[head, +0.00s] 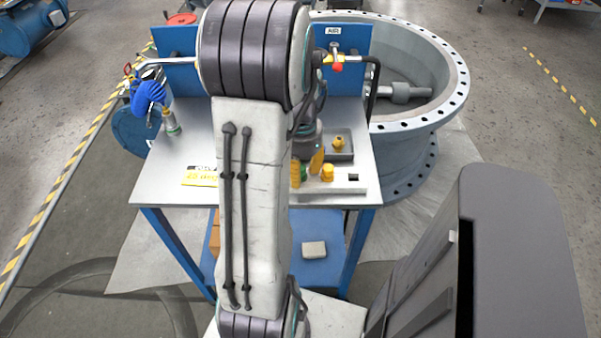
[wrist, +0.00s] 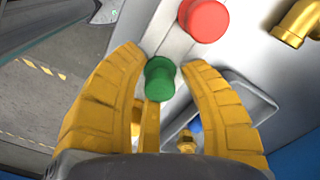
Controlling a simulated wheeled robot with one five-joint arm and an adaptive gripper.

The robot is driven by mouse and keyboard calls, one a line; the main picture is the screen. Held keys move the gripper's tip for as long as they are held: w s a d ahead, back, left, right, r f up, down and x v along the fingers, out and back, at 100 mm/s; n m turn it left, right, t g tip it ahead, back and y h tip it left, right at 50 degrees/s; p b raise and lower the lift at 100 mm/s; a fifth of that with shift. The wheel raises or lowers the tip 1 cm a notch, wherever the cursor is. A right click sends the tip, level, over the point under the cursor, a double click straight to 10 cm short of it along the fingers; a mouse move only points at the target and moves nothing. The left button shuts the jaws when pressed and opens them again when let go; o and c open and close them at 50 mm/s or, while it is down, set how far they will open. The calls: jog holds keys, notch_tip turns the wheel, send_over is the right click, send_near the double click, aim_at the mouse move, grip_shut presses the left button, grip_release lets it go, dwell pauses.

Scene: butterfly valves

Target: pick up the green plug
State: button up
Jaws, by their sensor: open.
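The green plug (wrist: 160,78) has a round, flat top and stands on a pale rail in the wrist view. My gripper (wrist: 162,57) is open, with one yellow finger on each side of the plug. A gap shows between the plug and the right finger; the left finger is close, and I cannot tell if it touches. In the head view a bit of the green plug (head: 303,173) shows beside my yellow fingers (head: 306,166); my arm hides much of that area.
A red plug (wrist: 203,20) stands near the green one. A large flanged ring (head: 440,115) stands right.

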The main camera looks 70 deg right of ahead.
jog(key=shift+c, duration=0.4)
jog(key=c, duration=0.5)
jog(key=shift+c, duration=0.2)
jog(key=shift+r, duration=0.15)
